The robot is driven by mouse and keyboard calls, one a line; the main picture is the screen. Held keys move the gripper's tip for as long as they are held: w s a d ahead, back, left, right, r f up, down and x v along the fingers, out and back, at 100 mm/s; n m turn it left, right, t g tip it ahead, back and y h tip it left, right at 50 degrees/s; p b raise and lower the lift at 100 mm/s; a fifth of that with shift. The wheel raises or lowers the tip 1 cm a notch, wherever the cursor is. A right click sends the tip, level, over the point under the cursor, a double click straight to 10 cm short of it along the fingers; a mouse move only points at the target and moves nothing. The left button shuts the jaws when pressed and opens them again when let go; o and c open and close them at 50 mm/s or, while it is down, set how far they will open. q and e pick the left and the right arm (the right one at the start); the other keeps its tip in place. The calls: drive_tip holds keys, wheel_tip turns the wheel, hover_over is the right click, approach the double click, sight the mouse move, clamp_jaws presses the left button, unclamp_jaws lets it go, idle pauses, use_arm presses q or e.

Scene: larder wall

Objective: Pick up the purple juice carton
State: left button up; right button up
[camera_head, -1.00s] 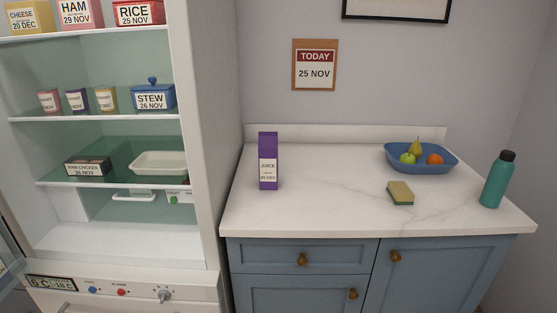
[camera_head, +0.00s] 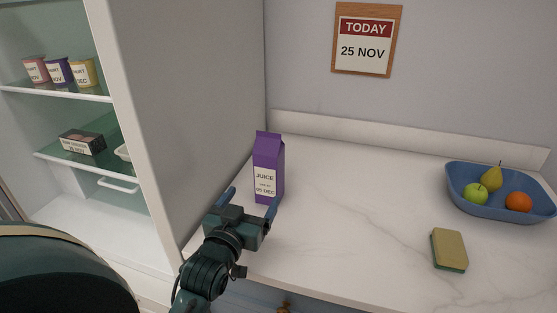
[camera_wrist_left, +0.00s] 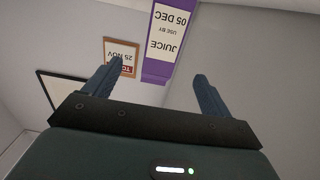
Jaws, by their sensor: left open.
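The purple juice carton (camera_head: 268,165) stands upright on the white counter, close to the side of the fridge. Its white label reads JUICE, use by 05 DEC. My left gripper (camera_head: 252,198) is open and empty in front of the carton, its two fingers pointing toward it. In the left wrist view the carton (camera_wrist_left: 165,45) appears upside down, beyond and between the open fingertips (camera_wrist_left: 152,72); I see no contact. My right gripper is not in view.
The fridge side wall (camera_head: 195,110) rises just left of the carton. A sponge (camera_head: 449,250) and a blue bowl of fruit (camera_head: 490,207) are on the right of the counter (camera_head: 350,215). The counter between carton and sponge is clear.

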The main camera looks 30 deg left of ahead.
sight(266, 174)
use_arm(q)
drive_tip(key=p+x, duration=0.1)
drive_tip(key=x, duration=0.7)
drive_tip(key=shift+a+r, duration=0.1)
drive_tip(key=shift+p+x, duration=0.45)
drive_tip(key=shift+x, duration=2.35)
drive_tip(key=shift+a, duration=0.15)
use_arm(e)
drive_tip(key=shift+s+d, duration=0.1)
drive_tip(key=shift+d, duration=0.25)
use_arm(q)
drive_tip(key=shift+s, duration=0.1)
drive_tip(key=c, duration=1.5)
drive_tip(key=shift+c, duration=0.3)
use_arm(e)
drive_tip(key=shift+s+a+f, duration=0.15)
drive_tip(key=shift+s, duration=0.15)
